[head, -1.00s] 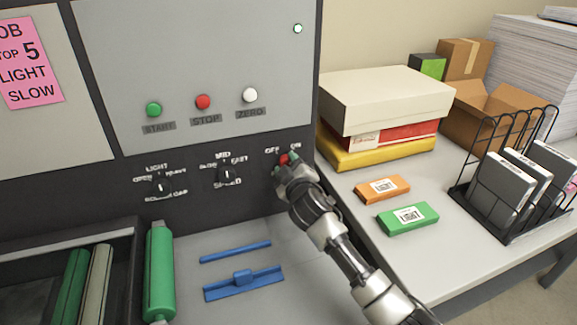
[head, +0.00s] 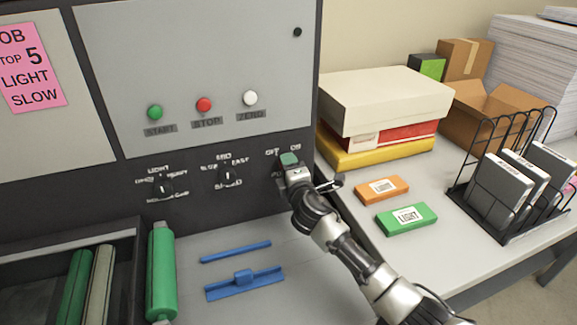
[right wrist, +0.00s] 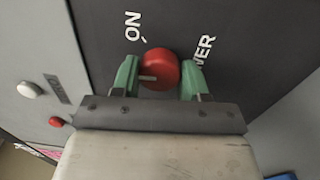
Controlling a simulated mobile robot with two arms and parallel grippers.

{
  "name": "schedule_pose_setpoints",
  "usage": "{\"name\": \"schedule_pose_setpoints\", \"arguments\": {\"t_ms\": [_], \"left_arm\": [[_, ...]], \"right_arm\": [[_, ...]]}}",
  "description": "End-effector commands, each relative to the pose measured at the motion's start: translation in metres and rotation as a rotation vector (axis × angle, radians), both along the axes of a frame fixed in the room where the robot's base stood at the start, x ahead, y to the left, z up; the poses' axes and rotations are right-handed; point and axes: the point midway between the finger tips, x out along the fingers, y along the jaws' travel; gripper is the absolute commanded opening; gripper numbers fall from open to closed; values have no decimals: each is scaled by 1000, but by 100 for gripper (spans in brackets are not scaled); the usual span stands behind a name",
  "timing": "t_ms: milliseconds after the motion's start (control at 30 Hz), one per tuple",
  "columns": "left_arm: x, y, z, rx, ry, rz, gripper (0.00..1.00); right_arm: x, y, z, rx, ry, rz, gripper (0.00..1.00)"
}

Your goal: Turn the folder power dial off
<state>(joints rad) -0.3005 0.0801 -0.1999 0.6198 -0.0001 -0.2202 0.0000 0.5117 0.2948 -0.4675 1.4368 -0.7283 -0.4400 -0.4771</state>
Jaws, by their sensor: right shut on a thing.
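The power dial is a red round knob (right wrist: 160,66) in the right wrist view, on the dark lower panel of the machine. My right gripper (head: 290,161) is shut on it, with one green finger on each side of the knob. A white pointer line on the knob points left in the wrist view, away from the ON label (right wrist: 132,25) at upper left. The OFF mark is hidden in the wrist view. In the head view my gripper covers the knob. The small indicator lamp (head: 297,32) at the panel's upper right is dark. My left gripper is not in view.
START (head: 155,112), STOP (head: 204,104) and ZERO (head: 250,98) buttons sit above. Two other dials (head: 163,188) (head: 228,176) are left of my gripper. A side table with boxes (head: 385,98) and a wire rack (head: 507,185) stands to the right.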

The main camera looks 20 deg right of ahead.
Motion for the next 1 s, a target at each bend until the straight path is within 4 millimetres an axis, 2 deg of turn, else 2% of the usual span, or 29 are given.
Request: {"name": "schedule_pose_setpoints", "arguments": {"t_ms": [500, 800, 1000], "left_arm": [[1, 0, 15, 0, -1, 0, 0], [1, 0, 21, 0, -2, 0, 0], [1, 0, 23, 0, -2, 0, 0]], "right_arm": [[0, -1, 1, -475, -15, 0, 20], [0, -1, 0, -657, -21, 1, 20], [0, -1, -1, -719, -23, 1, 20]]}}
